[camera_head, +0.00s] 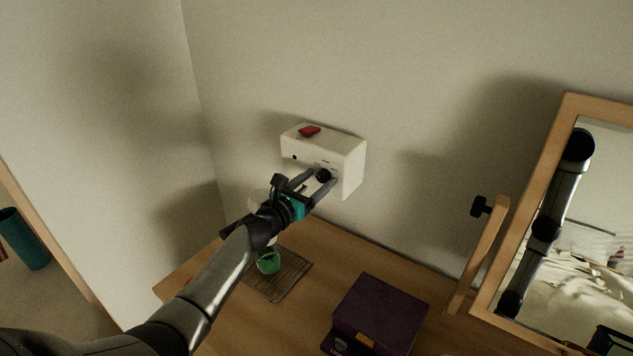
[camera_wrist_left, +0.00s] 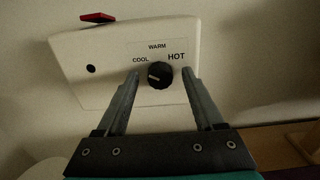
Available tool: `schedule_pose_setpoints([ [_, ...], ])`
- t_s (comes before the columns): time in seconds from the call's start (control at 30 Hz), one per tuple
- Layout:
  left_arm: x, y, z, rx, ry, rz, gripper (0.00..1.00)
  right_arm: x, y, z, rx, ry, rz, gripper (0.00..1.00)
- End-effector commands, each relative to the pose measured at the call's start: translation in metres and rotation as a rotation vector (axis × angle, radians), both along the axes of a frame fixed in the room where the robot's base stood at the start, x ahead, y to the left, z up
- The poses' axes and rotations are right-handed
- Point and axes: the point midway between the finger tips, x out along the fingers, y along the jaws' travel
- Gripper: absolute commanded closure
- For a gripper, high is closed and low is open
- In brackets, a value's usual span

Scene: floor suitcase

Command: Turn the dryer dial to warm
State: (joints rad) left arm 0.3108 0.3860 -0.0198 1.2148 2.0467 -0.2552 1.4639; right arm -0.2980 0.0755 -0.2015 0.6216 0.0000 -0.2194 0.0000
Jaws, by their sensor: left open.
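The white dryer box (camera_head: 352,160) is fixed to the wall, with a red piece (camera_head: 309,131) on top. Its black round dial (camera_wrist_left: 160,75) is on the front face. COOL is printed at the dial's upper left, WARM above it and HOT at its upper right. The pale mark on the dial points left, toward the COOL side. My left gripper (camera_head: 322,177) is open, its two fingers on either side of the dial. In the left wrist view, gaps show between the fingers and the dial; contact cannot be told. My right gripper is not seen.
Below is a wooden table (camera_head: 290,322) with a dark mat (camera_head: 288,280), a green item (camera_head: 268,262) and a dark purple box (camera_head: 381,312). A wood-framed mirror (camera_head: 535,185) stands at the right. The wall around the dryer is bare.

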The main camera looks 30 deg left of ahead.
Motion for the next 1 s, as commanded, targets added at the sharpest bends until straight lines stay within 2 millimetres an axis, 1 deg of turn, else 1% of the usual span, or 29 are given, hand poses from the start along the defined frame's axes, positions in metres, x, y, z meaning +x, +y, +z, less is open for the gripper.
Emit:
schedule_pose_setpoints([
  [0.2, 0.0003, -0.0002, 0.0001, -0.001, 0.0, 0.0, 0.31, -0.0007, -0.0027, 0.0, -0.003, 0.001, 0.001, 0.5],
  [0.23, 0.0003, -0.0002, 0.0001, -0.001, 0.0, 0.0, 0.33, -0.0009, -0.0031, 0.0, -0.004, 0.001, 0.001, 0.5],
  [0.83, 0.0, -0.0001, 0.0, -0.001, 0.0, 0.0, 1.0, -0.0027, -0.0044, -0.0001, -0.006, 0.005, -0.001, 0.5],
  [1.0, 0.0, -0.0002, -0.0001, 0.0, 0.0, 0.0, 1.0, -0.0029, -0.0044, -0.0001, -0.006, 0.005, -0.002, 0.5],
])
